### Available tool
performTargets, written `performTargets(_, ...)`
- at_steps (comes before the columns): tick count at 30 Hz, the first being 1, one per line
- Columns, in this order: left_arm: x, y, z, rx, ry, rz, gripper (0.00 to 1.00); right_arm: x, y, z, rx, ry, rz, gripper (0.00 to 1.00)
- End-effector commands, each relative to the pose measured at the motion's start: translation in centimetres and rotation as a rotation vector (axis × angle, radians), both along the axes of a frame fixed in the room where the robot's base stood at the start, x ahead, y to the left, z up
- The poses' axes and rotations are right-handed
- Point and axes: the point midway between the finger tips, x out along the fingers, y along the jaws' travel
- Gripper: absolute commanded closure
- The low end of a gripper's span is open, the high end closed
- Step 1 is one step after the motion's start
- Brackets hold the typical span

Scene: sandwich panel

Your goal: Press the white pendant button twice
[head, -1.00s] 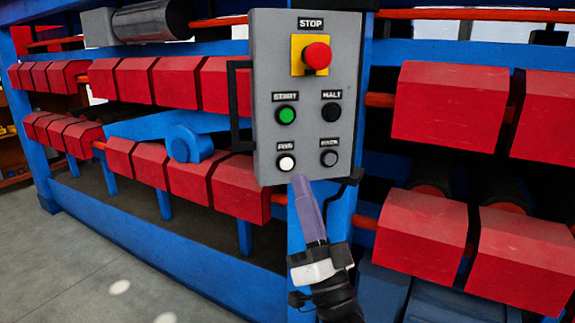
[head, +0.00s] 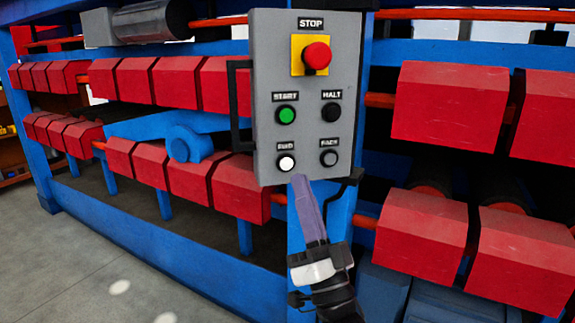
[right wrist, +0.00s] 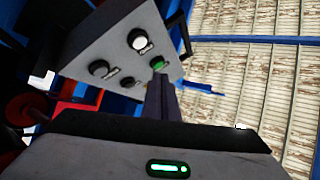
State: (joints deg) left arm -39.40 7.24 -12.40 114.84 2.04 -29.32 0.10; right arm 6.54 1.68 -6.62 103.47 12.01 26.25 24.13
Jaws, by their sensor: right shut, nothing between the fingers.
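The grey pendant panel (head: 304,125) hangs in front of the machine. Its white button (head: 286,162) sits at the lower left of the panel, below the green button (head: 286,115). The white button also shows in the right wrist view (right wrist: 140,39), uncovered. My right gripper (head: 299,181) is shut and empty, its fingers pointing up. Its tips are just below and slightly right of the white button in the head view. In the right wrist view the fingertips (right wrist: 159,80) appear apart from the white button. My left gripper is not in view.
Red blocks and blue beams lie behind.

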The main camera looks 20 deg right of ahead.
Motion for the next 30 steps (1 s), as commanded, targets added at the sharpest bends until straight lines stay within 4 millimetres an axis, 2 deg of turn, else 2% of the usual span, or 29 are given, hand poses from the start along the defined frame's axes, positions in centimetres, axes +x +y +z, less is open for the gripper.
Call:
performTargets(20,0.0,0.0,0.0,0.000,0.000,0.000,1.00,0.0,0.0,0.0,0.000,0.000,0.000,1.00)
performTargets(23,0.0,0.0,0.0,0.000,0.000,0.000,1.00,0.0,0.1,-0.5,-0.006,0.015,-0.001,1.00)
performTargets(26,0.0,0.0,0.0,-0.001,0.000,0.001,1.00,0.2,0.5,-2.8,-0.037,0.084,-0.004,1.00)
performTargets(29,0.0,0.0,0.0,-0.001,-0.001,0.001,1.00,0.2,1.4,-7.5,-0.104,0.222,-0.011,1.00)
performTargets(30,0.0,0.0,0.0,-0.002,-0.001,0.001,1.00,0.0,1.8,-9.9,-0.138,0.291,-0.011,1.00)
